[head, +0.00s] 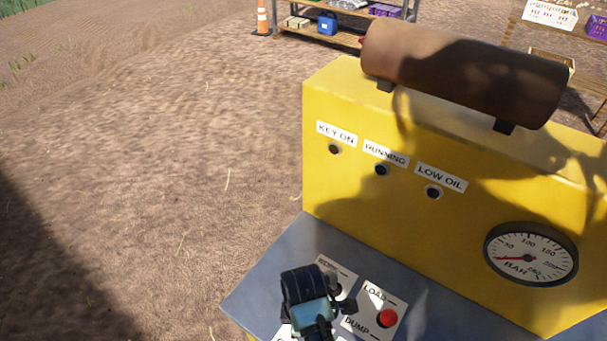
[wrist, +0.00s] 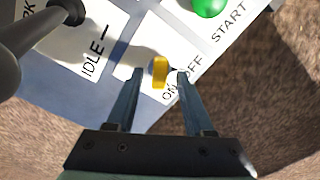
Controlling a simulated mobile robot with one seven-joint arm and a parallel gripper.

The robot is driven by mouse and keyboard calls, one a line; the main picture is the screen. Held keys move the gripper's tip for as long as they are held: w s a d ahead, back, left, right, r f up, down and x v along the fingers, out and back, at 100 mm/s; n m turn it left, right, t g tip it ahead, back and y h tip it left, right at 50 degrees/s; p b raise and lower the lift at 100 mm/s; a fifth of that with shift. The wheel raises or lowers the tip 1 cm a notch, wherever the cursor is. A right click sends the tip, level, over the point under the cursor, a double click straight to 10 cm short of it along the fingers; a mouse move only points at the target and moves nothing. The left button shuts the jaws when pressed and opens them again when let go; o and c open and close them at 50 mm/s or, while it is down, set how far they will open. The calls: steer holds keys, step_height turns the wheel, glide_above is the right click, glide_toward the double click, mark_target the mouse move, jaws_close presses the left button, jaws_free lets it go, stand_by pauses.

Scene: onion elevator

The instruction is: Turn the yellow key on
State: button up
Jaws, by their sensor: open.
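The yellow key (wrist: 160,72) shows in the wrist view, on a white plate (wrist: 178,50) marked ON and OFF. My gripper (wrist: 158,74) is open, with one finger on each side of the key. The fingers look apart from the key, with a small gap on both sides. In the head view my gripper (head: 318,318) is over the grey control panel (head: 262,285), and my own wrist hides the key there. The KEY ON lamp (head: 334,149) on the yellow housing looks dark.
A green START button (wrist: 208,5) is beside the key plate, and an IDLE plate (wrist: 88,45) with a dark lever (wrist: 68,12) is at left. A red button (head: 387,318) is on the LOAD/DUMP plate. A gauge (head: 530,254) is at right. Open dirt lies left.

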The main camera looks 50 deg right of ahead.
steer(key=shift+f, duration=0.65)
jaws_close()
